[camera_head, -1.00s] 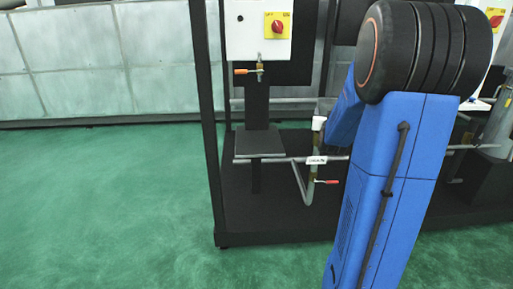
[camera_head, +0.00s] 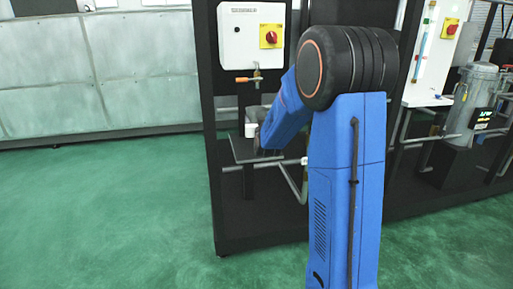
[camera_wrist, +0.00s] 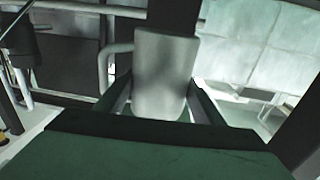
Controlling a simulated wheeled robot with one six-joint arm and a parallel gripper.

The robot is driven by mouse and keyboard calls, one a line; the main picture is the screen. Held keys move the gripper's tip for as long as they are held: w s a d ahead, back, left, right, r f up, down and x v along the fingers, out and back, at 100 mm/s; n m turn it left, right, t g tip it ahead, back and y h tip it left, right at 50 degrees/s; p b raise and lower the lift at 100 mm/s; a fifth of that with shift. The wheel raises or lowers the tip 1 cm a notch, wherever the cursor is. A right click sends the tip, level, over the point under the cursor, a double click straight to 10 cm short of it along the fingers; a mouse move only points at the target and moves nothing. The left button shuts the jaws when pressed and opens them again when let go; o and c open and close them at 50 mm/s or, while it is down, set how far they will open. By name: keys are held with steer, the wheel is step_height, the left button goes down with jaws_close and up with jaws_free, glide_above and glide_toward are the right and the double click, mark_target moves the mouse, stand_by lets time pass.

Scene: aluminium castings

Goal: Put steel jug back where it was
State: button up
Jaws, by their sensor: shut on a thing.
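The steel jug (camera_wrist: 165,75) is a plain grey, roughly cylindrical vessel in the middle of the wrist view. My gripper (camera_wrist: 160,100) is shut on it, one finger at each side. In the head view a small pale part of the jug (camera_head: 250,130) shows at the end of my blue arm. It appears over the dark shelf plate (camera_head: 236,154) of the black frame, below the tap (camera_head: 248,78). My arm hides most of the gripper there. I cannot tell whether the jug touches the plate.
A white switch box (camera_head: 236,48) with a red knob hangs above the tap. The black frame's upright (camera_head: 207,130) stands left of the shelf, and grey pipes (camera_head: 290,178) run below it. A metal cylinder (camera_head: 478,95) stands at right. Green floor (camera_head: 100,220) is clear at left.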

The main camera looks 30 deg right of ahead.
step_height(320, 180, down, 9)
stand_by(0.5)
steer(key=o, duration=1.2)
steer(key=shift+f, duration=0.1)
steer(key=shift+o, duration=0.2)
